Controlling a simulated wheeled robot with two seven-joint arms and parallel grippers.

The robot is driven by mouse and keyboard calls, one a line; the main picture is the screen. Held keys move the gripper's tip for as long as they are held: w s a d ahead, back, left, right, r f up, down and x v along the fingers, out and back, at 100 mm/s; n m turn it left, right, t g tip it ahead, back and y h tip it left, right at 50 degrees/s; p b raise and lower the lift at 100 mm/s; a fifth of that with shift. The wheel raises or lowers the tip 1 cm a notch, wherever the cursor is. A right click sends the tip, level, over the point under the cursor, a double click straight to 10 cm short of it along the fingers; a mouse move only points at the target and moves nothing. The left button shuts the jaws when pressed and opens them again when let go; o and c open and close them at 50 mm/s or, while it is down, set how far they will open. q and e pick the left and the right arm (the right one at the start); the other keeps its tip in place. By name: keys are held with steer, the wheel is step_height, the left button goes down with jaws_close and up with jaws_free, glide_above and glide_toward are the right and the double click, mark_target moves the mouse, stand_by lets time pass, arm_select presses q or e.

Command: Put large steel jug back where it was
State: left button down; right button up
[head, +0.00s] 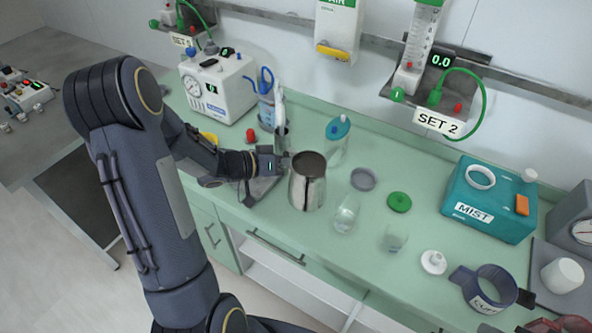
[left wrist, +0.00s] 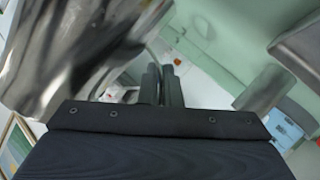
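The large steel jug (head: 308,186) stands upright at the middle of the green counter, its dark opening facing up. I cannot tell whether its base touches the counter. It also fills the upper left of the left wrist view (left wrist: 55,55), close and blurred. My left gripper (head: 279,163) is at the jug's left side, near its rim. In the left wrist view its two fingers (left wrist: 161,82) are nearly together beside the jug, apparently closed on its handle. The handle is mostly hidden. My right gripper is not in view.
Clear cups (head: 347,214), a grey ring (head: 363,179) and a green lid (head: 399,202) lie right of the jug. A teal MIST box (head: 488,205) and a cuff ring (head: 490,287) are farther right. The front strip is mostly clear.

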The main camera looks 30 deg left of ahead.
arm_select(q)
steer(key=w+f, duration=0.2)
steer(key=f, duration=0.1)
steer(key=shift+w+a, duration=0.2)
steer(key=shift+a, duration=0.1)
steer(key=shift+f, duration=1.45)
steer(key=shift+f, duration=0.1)
steer(key=c, duration=1.6)
jaws_free()
